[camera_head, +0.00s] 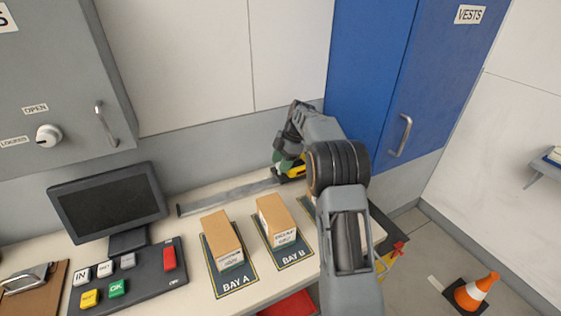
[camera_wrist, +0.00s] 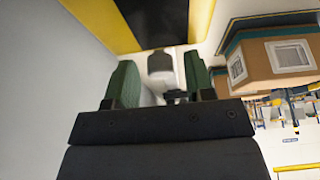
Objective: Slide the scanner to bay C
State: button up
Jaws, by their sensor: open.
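The scanner (camera_head: 293,170) is a yellow and black block at the right end of a grey rail (camera_head: 228,192) along the back of the bench. My gripper (camera_head: 281,161), with green fingers, is right at it, and my arm partly hides it. In the wrist view, my gripper's (camera_wrist: 160,78) fingers are apart, with a pale grey knob-like part (camera_wrist: 160,63) between them. The scanner's yellow and black body (camera_wrist: 150,22) lies just beyond. I cannot tell whether the fingers touch it. Bay A (camera_head: 234,287) and bay B (camera_head: 294,259) show; no bay C label is visible.
Brown boxes stand on bay A (camera_head: 221,238) and bay B (camera_head: 277,218), in front of the rail. A monitor (camera_head: 107,205) and button panel (camera_head: 127,275) are at left. A blue cabinet (camera_head: 375,70) stands behind my arm. A cone (camera_head: 475,290) is on the floor at right.

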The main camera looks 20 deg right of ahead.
aim_at(295, 162)
jog(key=shift+d, duration=0.1)
jog(key=p+v, duration=0.1)
jog(key=v, duration=1.2)
jog(key=shift+r+p, duration=0.3)
jog(key=shift+r, duration=0.1)
